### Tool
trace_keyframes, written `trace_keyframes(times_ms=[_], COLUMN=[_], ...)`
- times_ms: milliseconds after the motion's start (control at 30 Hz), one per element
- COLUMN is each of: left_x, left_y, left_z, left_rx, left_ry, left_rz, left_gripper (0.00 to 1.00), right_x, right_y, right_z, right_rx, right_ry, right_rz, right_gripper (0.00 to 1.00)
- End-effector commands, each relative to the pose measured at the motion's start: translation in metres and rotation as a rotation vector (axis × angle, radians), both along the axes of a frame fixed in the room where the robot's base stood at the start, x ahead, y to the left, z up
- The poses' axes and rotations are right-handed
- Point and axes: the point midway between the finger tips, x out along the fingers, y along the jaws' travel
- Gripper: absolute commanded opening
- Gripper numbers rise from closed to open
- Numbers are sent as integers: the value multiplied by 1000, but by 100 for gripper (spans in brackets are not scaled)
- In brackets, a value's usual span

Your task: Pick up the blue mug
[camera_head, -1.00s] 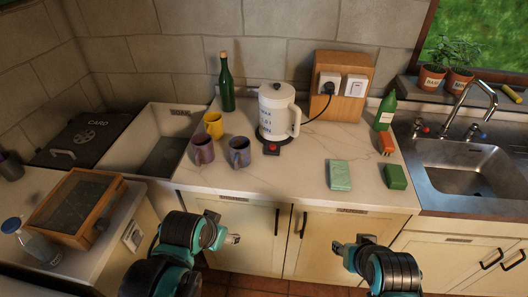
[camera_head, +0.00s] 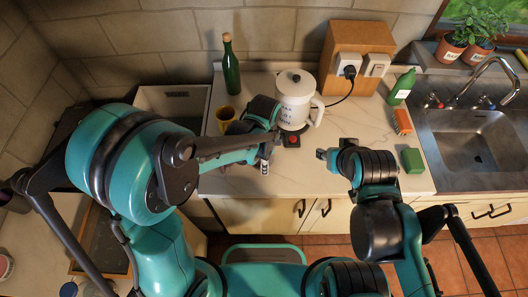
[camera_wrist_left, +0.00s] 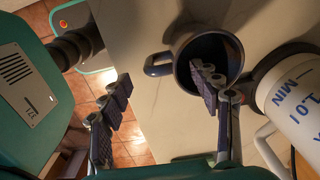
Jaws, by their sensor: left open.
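The blue mug (camera_wrist_left: 184,62) stands upright on the counter, dark navy, its opening toward the camera and its handle pointing left in the left wrist view. My left gripper (camera_wrist_left: 160,80) is open. One finger overlaps the mug's opening; the other is apart on the handle side. I cannot tell whether the overlapping finger is inside the mug or above it. In the head view my left gripper (camera_head: 266,152) and forearm cover most or all of the mug. My right gripper (camera_head: 325,156) hangs over the counter's front, away from the mug; its opening is unclear.
A white kettle (camera_head: 294,98) stands close beside the mug. A yellow mug (camera_head: 225,116) and a green bottle (camera_head: 231,68) are behind. A green block (camera_head: 412,160), an orange item (camera_head: 402,122) and a small green bottle (camera_head: 402,88) stand near the sink (camera_head: 482,135).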

Motion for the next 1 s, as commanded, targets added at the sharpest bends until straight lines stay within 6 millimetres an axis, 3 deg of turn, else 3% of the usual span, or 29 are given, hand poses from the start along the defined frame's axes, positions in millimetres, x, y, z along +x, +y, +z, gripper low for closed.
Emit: trace_keyframes(times_ms=[300, 567, 667, 800, 833, 1000], left_x=[-1, -1, -1, -1, -1, -1], left_y=[2, 2, 2, 2, 2, 2], left_z=[-45, -47, -47, -47, -47, -47], left_rx=[0, 0, 0, -1, -1, -1], left_ry=[-1, -1, -1, -1, -1, -1], left_rz=[3, 3, 4, 4, 4, 4], left_gripper=[63, 63, 42, 5, 0, 0], right_x=[0, 0, 0, 0, 0, 0], right_y=[0, 0, 0, 0, 0, 0], right_z=[-12, -12, -12, -12, -12, -12], right_rx=[0, 0, 0, 0, 0, 0], right_ry=[0, 0, 0, 0, 0, 0], right_rz=[0, 0, 0, 0, 0, 0], right_gripper=[40, 40, 40, 40, 40, 40])
